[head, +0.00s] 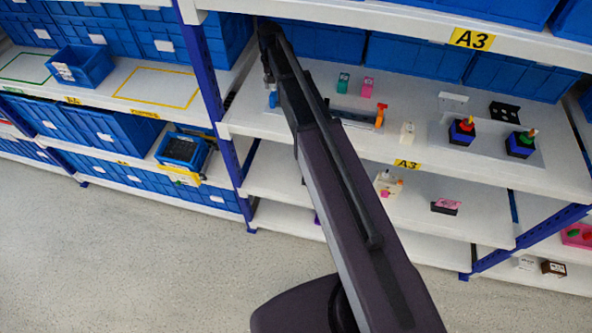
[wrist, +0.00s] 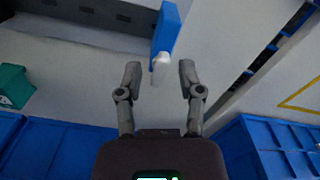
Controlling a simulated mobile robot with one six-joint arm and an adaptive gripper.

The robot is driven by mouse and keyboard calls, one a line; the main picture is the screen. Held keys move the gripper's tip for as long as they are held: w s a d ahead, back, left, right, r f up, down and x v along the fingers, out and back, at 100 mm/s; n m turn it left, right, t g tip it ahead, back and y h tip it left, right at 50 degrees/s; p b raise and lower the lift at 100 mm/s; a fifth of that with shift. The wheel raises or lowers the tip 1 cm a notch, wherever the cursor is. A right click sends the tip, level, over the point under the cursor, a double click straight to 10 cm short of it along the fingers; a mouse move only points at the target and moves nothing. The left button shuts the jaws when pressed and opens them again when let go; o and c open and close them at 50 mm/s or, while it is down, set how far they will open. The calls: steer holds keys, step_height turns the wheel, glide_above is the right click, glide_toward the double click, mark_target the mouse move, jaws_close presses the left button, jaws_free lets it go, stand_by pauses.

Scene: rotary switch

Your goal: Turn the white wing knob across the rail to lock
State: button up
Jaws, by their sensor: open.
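The white wing knob (wrist: 161,66) shows in the wrist view in front of a blue block (wrist: 167,32), at the end of a dark grey rail (wrist: 92,16). My gripper (wrist: 159,74) is open, with one finger on each side of the knob and a visible gap at both sides. The wing looks narrow and long from here; its exact angle to the rail cannot be told. In the head view my gripper (head: 269,82) is at the shelf beside the blue block (head: 273,99). The rail (head: 350,117) runs right from there; my arm hides its middle and the knob.
An orange piece (head: 380,115) stands at the rail's right end. Green (head: 343,82) and pink (head: 367,87) blocks stand behind it. A white block (head: 407,132) and two button boxes (head: 461,131) (head: 520,144) are further right. A blue upright post (head: 209,85) is close left.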

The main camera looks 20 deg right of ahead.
mark_target(274, 85)
steer(key=n, duration=1.4)
steer(key=shift+r, duration=0.2)
step_height(274, 85, up, 7)
steer(key=p, duration=0.7)
steer(key=shift+r+p, duration=0.15)
steer(key=shift+p, duration=0.15)
steer(key=s+f+m+b, duration=0.3)
steer(key=s+m, duration=0.2)
steer(key=s, duration=0.6)
steer(key=s+f+m+b, duration=0.4)
steer(key=s+m, duration=0.1)
steer(key=s, duration=0.6)
steer(key=s+f+m+b, duration=0.1)
steer(key=s+f+b, duration=0.2)
steer(key=f+b, duration=1.5)
steer(key=shift+d+f+m, duration=0.2)
steer(key=shift+d+m, duration=0.1)
steer(key=shift+d, duration=0.05)
steer(key=shift+s, duration=0.1)
